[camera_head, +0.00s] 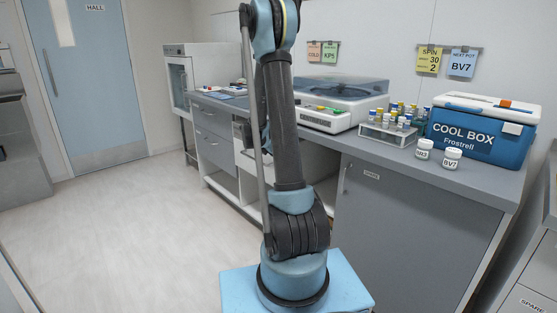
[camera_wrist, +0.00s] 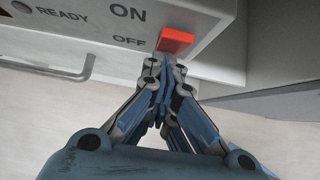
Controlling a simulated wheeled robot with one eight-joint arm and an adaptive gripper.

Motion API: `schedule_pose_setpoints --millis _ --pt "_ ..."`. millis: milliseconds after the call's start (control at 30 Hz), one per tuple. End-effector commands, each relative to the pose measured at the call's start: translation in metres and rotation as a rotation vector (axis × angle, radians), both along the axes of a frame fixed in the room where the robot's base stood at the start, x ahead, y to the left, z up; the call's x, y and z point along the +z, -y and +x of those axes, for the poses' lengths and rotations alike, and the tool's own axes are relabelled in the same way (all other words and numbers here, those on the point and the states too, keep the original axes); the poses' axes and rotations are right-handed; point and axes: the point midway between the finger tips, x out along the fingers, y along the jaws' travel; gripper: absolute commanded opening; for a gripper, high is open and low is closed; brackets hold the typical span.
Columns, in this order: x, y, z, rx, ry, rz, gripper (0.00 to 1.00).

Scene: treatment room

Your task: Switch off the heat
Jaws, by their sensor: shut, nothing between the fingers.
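A red switch (camera_wrist: 175,40) sticks out from a light grey panel (camera_wrist: 75,14) in the wrist view. It sits level with the printed word OFF and lower than the word ON. My gripper (camera_wrist: 165,65) is shut and empty, with its fingertips just below the switch in the picture. They look very close to it; I cannot tell whether they touch. In the head view my gripper is hidden behind my arm, and I cannot make out this switch there.
A READY lamp (camera_wrist: 20,8) and a bar handle (camera_wrist: 60,74) are left of the switch. In the head view, the grey counter (camera_head: 400,158) holds a centrifuge (camera_head: 340,100), a tube rack (camera_head: 388,135), two jars and a blue cool box (camera_head: 480,135). Floor at left is clear.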

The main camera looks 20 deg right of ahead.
Motion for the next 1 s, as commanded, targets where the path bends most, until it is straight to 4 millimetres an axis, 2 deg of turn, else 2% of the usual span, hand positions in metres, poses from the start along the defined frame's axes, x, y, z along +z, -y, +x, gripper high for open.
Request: schedule_pose_setpoints --millis 33,400,567,667,867,1000 --pt "0.002 0.005 0.001 -0.005 0.001 -0.007 0.0" --pt "0.017 0.006 0.002 -0.004 0.004 -0.009 0.0" --pt "0.018 0.004 0.002 -0.004 0.005 -0.008 0.0" --pt "0.015 -0.003 0.0 -0.003 0.002 -0.007 0.0" --pt "0.004 -0.034 -0.012 -0.004 -0.004 0.006 0.0" --pt "0.02 -0.057 -0.023 0.0 -0.005 0.006 0.0"
